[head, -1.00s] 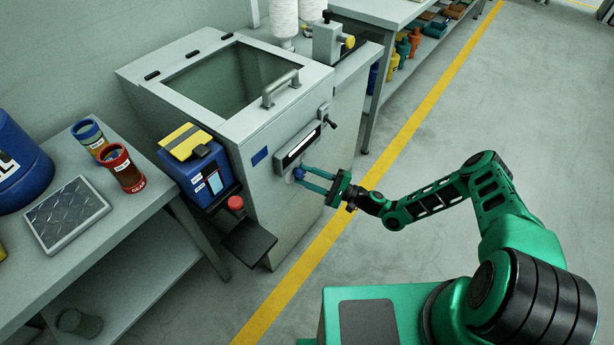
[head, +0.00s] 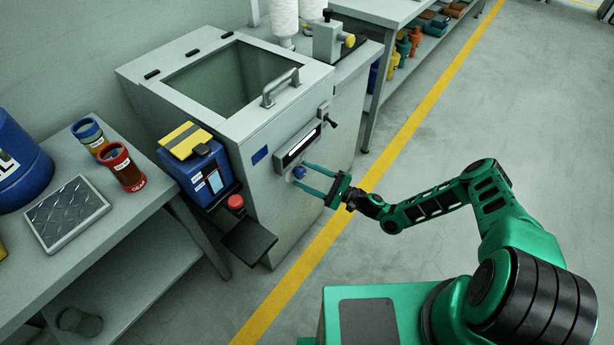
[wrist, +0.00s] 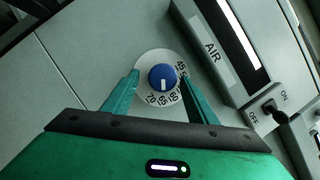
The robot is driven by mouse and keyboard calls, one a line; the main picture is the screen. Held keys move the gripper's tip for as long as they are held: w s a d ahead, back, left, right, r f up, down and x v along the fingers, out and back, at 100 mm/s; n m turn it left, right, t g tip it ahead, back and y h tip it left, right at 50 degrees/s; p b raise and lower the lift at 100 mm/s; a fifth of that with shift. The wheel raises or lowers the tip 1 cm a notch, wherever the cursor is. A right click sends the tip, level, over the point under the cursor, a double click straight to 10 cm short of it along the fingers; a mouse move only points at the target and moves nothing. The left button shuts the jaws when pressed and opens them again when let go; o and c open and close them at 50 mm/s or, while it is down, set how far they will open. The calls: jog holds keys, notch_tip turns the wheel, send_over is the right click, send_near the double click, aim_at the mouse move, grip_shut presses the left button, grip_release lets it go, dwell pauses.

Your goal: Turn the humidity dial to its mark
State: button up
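The dial is a blue round knob (wrist: 162,75) with a white pointer line, set on a white round scale plate (wrist: 146,68) on the grey cabinet front. In the wrist view the pointer points down toward the printed 65. A separate target mark cannot be made out. In the head view the knob (head: 299,172) sits below a bright display strip. My gripper (wrist: 160,80) is open, with one green finger on each side of the knob and gaps between. In the head view my gripper (head: 303,175) reaches the cabinet front from the right.
An AIR-labelled panel (wrist: 211,50) and an ON/OFF switch (wrist: 268,106) lie right of the dial. A blue box (head: 196,172), a red button (head: 236,202) and a black shelf (head: 249,241) stick out at the cabinet's left. The floor on the right is clear.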

jog(key=shift+r, duration=0.1)
jog(key=shift+s+d, duration=0.1)
jog(key=shift+d, duration=0.35)
jog(key=v, duration=1)
jog(key=shift+f, duration=0.25)
jog(key=shift+a, duration=0.1)
